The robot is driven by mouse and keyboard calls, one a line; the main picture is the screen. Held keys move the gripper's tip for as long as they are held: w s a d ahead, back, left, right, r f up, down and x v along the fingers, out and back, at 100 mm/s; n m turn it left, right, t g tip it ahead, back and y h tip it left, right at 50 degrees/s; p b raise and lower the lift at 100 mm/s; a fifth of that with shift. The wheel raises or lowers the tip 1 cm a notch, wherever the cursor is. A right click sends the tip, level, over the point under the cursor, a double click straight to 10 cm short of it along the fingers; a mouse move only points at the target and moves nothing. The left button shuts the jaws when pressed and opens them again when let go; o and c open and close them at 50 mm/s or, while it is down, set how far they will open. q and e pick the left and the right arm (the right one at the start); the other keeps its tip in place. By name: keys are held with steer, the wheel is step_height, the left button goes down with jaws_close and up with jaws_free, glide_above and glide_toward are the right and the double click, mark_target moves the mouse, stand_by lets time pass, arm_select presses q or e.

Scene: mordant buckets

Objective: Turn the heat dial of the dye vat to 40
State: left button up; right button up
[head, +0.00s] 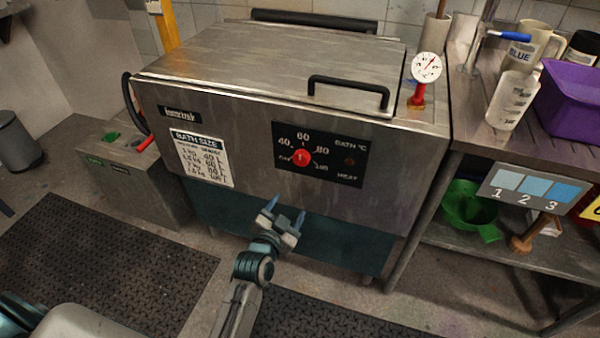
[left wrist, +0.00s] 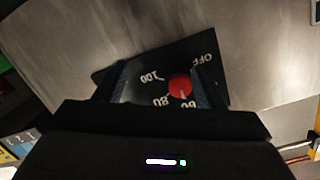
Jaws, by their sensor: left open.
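The dye vat (head: 250,75) is a large steel box with a closed lid. Its black dial panel (head: 340,172) on the front carries OFF, 40, 60, 80 and 100. The red heat dial (head: 301,157) sits in the middle of these marks, and its white line appears to point at 60. The dial also shows in the left wrist view (left wrist: 180,86), between the fingers in the picture. My left gripper (head: 286,211) is open and empty, in front of the vat and below the panel, apart from the dial. My right gripper is not in view.
A bath size chart (head: 202,158) is left of the panel. A black lid handle (head: 348,88) and a round gauge (head: 426,68) are above. A side bench (head: 480,135) with jugs and a purple bin (head: 572,100) stands right. The space before the panel is clear.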

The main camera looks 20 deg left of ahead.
arm_select(q)
steer(key=t, duration=0.2)
glide_toward(300, 161)
steer(key=s, duration=0.2)
steer(key=w, duration=1.1)
steer(key=shift+d, duration=0.15)
steer(key=shift+w, duration=0.1)
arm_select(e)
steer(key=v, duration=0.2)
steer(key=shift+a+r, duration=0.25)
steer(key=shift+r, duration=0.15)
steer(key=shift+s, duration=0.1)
arm_select(q)
steer(key=shift+c, duration=0.2)
steer(key=c, duration=0.9)
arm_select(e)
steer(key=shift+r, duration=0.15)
